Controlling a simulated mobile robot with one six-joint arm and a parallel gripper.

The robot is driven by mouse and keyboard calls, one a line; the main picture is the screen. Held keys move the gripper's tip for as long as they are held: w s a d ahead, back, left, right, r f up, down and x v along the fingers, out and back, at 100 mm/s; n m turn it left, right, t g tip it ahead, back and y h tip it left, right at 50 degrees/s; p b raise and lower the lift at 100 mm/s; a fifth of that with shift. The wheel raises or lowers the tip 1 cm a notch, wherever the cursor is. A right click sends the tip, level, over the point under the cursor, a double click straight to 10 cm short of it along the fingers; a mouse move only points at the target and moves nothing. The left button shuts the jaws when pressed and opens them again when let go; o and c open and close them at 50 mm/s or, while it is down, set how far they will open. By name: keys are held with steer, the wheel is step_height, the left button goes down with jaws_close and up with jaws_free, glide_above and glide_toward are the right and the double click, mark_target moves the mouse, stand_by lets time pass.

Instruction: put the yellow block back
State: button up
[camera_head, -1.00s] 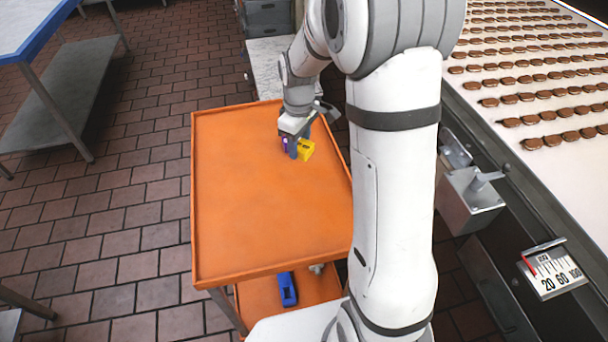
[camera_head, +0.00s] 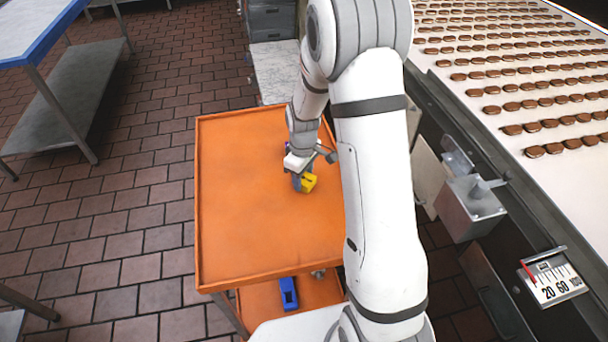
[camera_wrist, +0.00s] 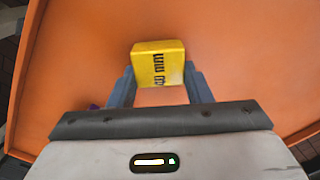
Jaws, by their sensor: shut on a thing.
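The yellow block (camera_head: 309,182) is between the fingers of my gripper (camera_head: 299,184), over the right part of the orange cart top. In the wrist view the block (camera_wrist: 158,62) has dark lettering on its face. The fingers of my gripper (camera_wrist: 158,88) stand on both sides of it and are shut on it. I cannot tell whether the block touches the cart top or is just above it. A small purple thing (camera_head: 287,146) shows behind my gripper, mostly hidden.
The orange cart top (camera_head: 240,220) is largely bare, with a raised rim. A blue thing (camera_head: 289,293) lies on the lower shelf. A conveyor (camera_head: 450,85) with rows of brown biscuits runs along the right. A blue-edged table (camera_head: 35,35) stands at the left.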

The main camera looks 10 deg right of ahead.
mark_target(303, 177)
steer(key=shift+f, duration=0.2)
steer(key=o, duration=1.1)
steer(key=shift+c, duration=0.2)
steer(key=shift+r, duration=0.2)
step_height(303, 177, up, 12)
steer(key=s+r+m+t, duration=0.1)
steer(key=s+r+m, duration=0.2)
steer(key=s, duration=0.4)
steer(key=s+r+m+t, duration=0.1)
steer(key=s+r+m, duration=0.2)
steer(key=s, duration=0.4)
steer(key=s+d+r+m+t, duration=0.1)
steer(key=s+r+m, duration=0.2)
steer(key=s, duration=0.5)
steer(key=shift+r+b, duration=0.35)
steer(key=shift+b, duration=0.05)
steer(key=shift+d, duration=0.1)
